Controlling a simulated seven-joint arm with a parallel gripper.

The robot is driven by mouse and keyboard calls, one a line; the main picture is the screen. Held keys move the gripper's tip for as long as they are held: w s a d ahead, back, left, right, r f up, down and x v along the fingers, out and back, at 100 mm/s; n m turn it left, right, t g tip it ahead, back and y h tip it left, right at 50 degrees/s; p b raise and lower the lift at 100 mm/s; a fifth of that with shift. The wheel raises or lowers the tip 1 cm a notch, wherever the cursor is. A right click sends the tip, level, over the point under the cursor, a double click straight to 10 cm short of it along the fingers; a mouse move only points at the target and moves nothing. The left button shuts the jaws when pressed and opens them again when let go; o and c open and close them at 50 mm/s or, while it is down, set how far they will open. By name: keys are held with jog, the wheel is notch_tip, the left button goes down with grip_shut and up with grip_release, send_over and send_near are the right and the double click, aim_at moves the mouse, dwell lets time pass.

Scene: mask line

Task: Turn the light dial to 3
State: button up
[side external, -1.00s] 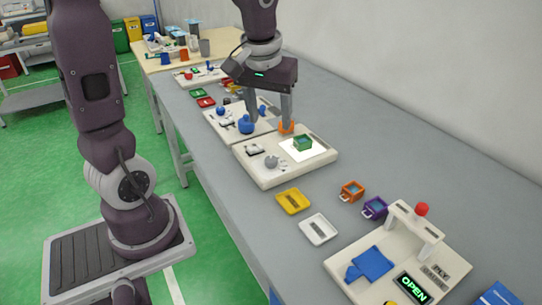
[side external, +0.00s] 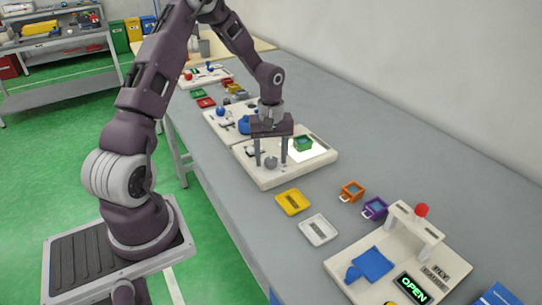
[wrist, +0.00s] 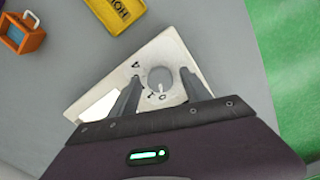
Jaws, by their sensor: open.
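The light dial (side external: 271,163) is a round grey knob on a cream panel (side external: 265,182) in the side external view. In the wrist view the dial (wrist: 160,78) has small marks around it, some partly covered. A 4-like mark shows at its upper left; I cannot tell the set number. My gripper (side external: 270,158) is open and points down over the panel, one finger on each side of the dial. In the wrist view my gripper (wrist: 160,82) also straddles the knob. I cannot tell whether the fingers touch it.
A green box (side external: 303,143) sits on the panel's lit white square (wrist: 98,106). A second panel with blue parts (side external: 244,124) adjoins behind.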

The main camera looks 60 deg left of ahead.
jog(key=shift+c, duration=0.3)
grip_shut()
jog(key=shift+m, duration=0.3)
jog(key=m, duration=0.8)
jog(key=shift+r+m, duration=0.1)
jog(key=shift+m, duration=0.3)
jog(key=m, duration=0.4)
jog(key=shift+m, duration=2.2)
